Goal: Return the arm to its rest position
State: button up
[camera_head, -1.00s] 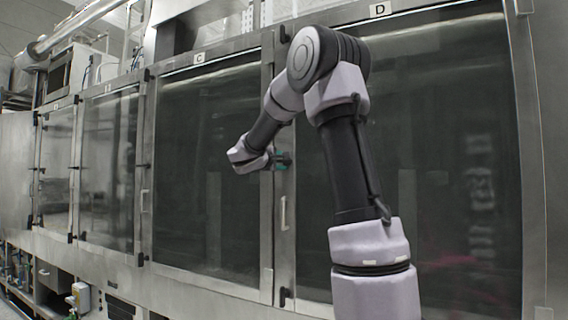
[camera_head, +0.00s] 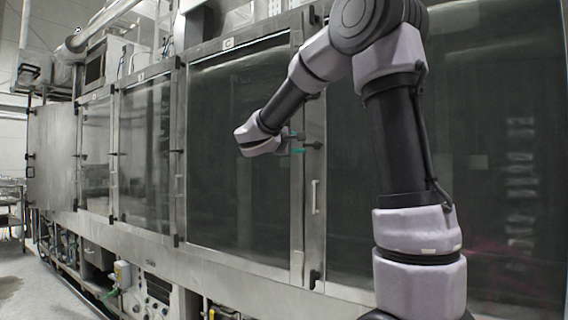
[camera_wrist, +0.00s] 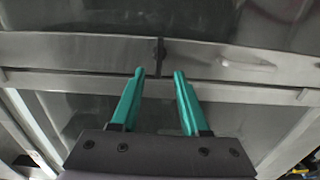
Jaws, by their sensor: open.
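My arm rises on the right side of the head view, bends at the top, and reaches back left and down. My gripper (camera_head: 299,144) shows there as a small dark and teal part beside the metal post between two glass doors. Beyond the fingers is a metal frame bar (camera_wrist: 80,52) of the washer. I cannot tell the exact gap between my gripper and the washer front.
The tunnel washer front has large dark glass doors, including door C (camera_head: 238,160), with a vertical handle (camera_head: 315,197). A control box (camera_head: 158,290) and piping sit below. Open floor (camera_head: 25,290) shows at the lower left.

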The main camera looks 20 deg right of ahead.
jog(key=s+d+f+m+g+y, duration=0.1)
jog(key=s+f+m+g+y, duration=0.25)
jog(key=s+f, duration=0.45)
jog(key=s+d+f+m+g+y, duration=0.2)
jog(key=s+f+m+g+y, duration=0.15)
jog(key=s, duration=0.75)
jog(key=s+a+f+m+t+y, duration=0.1)
jog(key=s+a+f+m+y, duration=0.1)
jog(key=s+a+y, duration=0.2)
jog(key=s+a+f+m+t+y, duration=0.2)
jog(key=s+a+y, duration=0.3)
jog(key=a, duration=0.4)
jog(key=shift+s+f+m, duration=0.3)
jog(key=shift+s+f, duration=0.05)
jog(key=shift+s, duration=0.45)
jog(key=shift+a, duration=0.1)
